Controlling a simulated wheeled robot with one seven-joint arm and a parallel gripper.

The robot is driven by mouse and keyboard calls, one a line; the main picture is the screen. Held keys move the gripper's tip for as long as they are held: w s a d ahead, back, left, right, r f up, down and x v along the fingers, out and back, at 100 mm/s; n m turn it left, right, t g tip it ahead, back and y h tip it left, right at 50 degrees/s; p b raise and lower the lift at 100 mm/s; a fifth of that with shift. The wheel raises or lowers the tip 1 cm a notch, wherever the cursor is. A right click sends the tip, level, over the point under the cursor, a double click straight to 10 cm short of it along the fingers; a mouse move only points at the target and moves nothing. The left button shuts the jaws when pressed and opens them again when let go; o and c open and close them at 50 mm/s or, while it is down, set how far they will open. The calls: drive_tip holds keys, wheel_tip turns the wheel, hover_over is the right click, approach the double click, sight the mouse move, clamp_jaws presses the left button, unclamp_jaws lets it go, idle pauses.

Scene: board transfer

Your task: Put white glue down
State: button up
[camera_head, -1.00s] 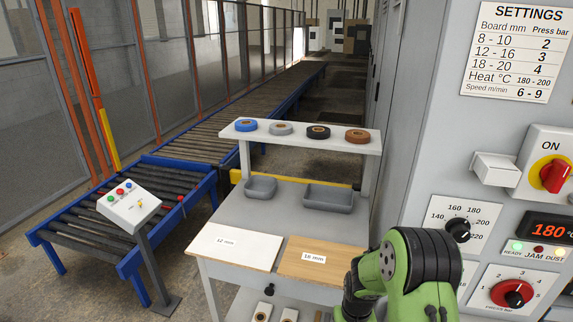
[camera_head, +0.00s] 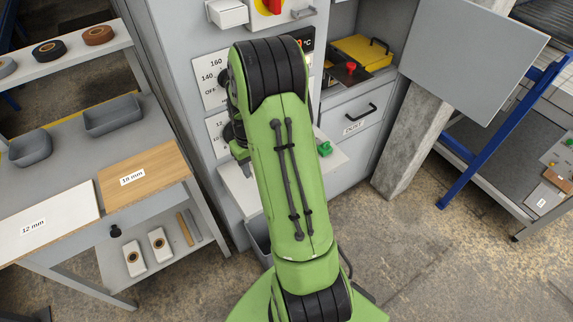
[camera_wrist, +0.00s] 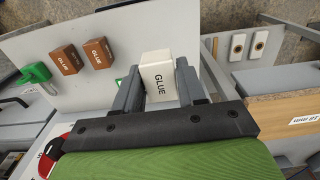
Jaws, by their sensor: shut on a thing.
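In the wrist view, my gripper (camera_wrist: 157,74) is shut on the white glue (camera_wrist: 160,78), a white block marked GLUE, held between its two dark fingers. The block is near the right end of a light grey shelf (camera_wrist: 110,25); I cannot tell whether it touches the shelf. Two brown glue blocks (camera_wrist: 67,60) (camera_wrist: 98,52) stand on that shelf to the left.
A green-handled tool (camera_wrist: 35,74) lies at the shelf's left. The workbench with 12 mm (camera_head: 45,225) and 18 mm (camera_head: 145,170) boards stands left. Two white blocks (camera_head: 135,262) (camera_head: 158,243) sit on its lower shelf. Floor (camera_head: 390,260) to the right is clear.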

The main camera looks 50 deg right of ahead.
drive_tip(key=f, duration=0.3)
drive_tip(key=f+b, duration=0.1)
drive_tip(key=f, duration=0.2)
drive_tip(key=f+b, duration=0.1)
drive_tip(key=f, duration=0.3)
drive_tip(key=shift+s+d, duration=0.25)
drive_tip(key=shift+d, duration=0.1)
drive_tip(key=o, duration=1.1)
drive_tip(key=shift+c, duration=0.2)
drive_tip(key=shift+r, duration=0.1)
